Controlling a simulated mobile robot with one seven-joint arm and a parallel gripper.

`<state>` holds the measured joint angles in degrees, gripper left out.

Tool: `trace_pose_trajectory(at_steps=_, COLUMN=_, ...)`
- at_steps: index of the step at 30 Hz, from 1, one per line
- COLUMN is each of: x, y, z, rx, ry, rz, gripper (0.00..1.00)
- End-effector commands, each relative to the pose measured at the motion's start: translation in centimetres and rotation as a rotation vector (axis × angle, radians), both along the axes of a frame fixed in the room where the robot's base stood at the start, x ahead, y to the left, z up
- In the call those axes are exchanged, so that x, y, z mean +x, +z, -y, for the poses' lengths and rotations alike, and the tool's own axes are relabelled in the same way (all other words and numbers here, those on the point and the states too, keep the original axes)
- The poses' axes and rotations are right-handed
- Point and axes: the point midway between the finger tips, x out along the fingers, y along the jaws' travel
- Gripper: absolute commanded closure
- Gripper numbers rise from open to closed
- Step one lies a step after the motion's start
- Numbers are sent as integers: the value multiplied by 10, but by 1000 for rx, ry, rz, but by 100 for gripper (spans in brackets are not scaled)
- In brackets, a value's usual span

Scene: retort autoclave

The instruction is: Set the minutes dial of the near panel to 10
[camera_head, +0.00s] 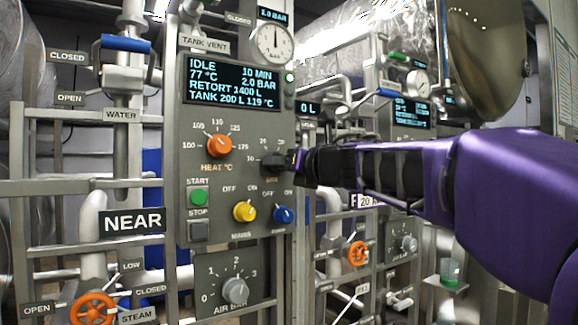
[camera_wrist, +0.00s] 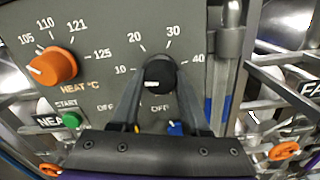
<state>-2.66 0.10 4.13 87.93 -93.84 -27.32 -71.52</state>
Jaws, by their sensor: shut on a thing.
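The near panel (camera_head: 235,118) carries a black minutes dial (camera_head: 272,160), with 20 and 30 visible near it. In the wrist view the dial (camera_wrist: 160,72) sits between the 10 mark on its left and the 40 mark on its right. Its white pointer line lies on the lower left part of the knob, roughly toward the 10 side. My gripper (camera_head: 291,160) reaches in from the right and is shut on the dial, one finger on each side. The panel display (camera_head: 232,82) reads IDLE, 10 MIN, 77 °C, 2.0 BAR.
The orange heat dial (camera_head: 217,146) is left of the minutes dial. Below are a green start button (camera_head: 198,196), a yellow knob (camera_head: 244,211) and a blue knob (camera_head: 283,215). Pipes and rails surround the panel. A second panel (camera_head: 408,112) stands behind my arm.

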Motion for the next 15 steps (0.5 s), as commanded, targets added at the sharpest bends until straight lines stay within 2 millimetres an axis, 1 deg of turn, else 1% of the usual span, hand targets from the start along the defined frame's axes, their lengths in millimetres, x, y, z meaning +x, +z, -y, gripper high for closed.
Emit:
trace_pose_trajectory(at_steps=5, x=0, y=1, z=0, rx=-2, ry=0, rz=2, gripper=100)
trace_pose_trajectory(at_steps=6, x=0, y=1, z=0, rx=-2, ry=0, rz=2, gripper=51)
trace_pose_trajectory(at_steps=10, x=0, y=1, z=0, rx=-1, ry=0, rz=2, gripper=27)
trace_pose_trajectory(at_steps=11, x=0, y=1, z=0, rx=-1, ry=0, rz=2, gripper=24)
trace_pose_trajectory(at_steps=15, x=0, y=0, z=0, rx=-1, ry=0, rz=1, gripper=24)
